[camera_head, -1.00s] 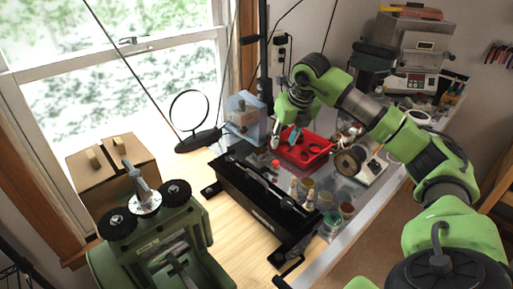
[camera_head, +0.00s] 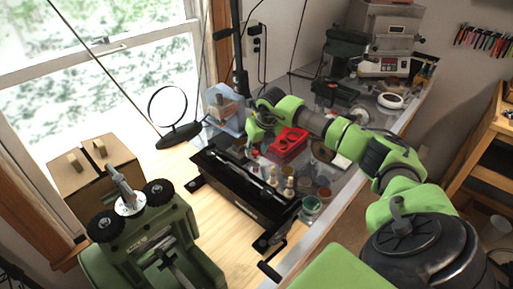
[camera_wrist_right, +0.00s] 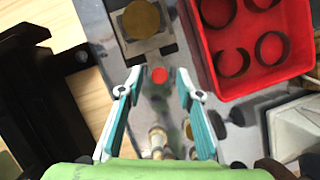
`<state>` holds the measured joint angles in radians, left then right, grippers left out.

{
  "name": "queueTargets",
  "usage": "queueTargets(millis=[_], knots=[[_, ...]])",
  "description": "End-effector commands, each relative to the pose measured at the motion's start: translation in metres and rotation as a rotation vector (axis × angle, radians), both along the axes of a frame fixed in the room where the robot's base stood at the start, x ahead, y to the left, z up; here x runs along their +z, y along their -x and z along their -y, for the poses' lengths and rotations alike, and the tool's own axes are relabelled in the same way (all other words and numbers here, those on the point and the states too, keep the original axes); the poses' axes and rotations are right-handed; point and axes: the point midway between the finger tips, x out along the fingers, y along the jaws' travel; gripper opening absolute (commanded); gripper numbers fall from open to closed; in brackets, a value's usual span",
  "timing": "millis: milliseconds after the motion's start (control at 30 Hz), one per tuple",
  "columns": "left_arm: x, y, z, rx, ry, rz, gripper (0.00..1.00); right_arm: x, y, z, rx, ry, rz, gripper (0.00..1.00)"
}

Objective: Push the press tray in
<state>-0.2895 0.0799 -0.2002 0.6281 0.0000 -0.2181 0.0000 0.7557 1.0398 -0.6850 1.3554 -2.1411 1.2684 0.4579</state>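The press (camera_head: 224,106), a small pale blue-grey machine, stands on the bench by the window. In the right wrist view, a metal plate with a round brass disc, apparently the press tray (camera_wrist_right: 144,45), sticks out at the top centre. My right gripper (camera_wrist_right: 157,88) is open and empty, its teal-and-white fingers spread just short of the tray. A small red-topped item (camera_wrist_right: 159,75) shows below, between the fingertips. In the head view, my right wrist hides the tray and most of the gripper. My left gripper is not in view.
A red tray with round holes (camera_wrist_right: 295,62) lies right of the gripper. A long black box (camera_head: 240,193) is on the left, with small bottles (camera_head: 289,188) beside it. A green rolling mill (camera_head: 150,240) stands at the front left.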

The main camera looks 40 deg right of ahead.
Motion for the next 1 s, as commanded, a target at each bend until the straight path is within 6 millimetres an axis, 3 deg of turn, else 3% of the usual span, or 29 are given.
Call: queueTargets(millis=[300,333,433,467,667,767,1000], knots=[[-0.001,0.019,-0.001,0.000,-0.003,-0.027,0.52,-0.004,-0.001,0.000,0.000,0.000,0.000,0.33],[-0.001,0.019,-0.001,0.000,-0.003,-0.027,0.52,-0.004,-0.001,0.000,0.000,0.000,0.000,0.30],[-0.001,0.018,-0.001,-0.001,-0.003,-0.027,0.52,-0.004,-0.001,0.000,0.000,0.000,0.000,0.04],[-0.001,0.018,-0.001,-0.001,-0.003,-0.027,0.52,-0.003,-0.001,0.000,0.000,0.000,0.000,0.00],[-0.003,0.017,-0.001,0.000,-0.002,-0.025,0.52,-0.004,-0.003,0.000,-0.001,-0.001,0.001,0.00],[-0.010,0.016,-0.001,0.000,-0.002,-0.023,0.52,-0.006,-0.014,-0.001,-0.003,-0.003,0.004,0.00],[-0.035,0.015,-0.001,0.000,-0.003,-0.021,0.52,-0.007,-0.059,-0.005,-0.003,-0.004,0.008,0.00]])
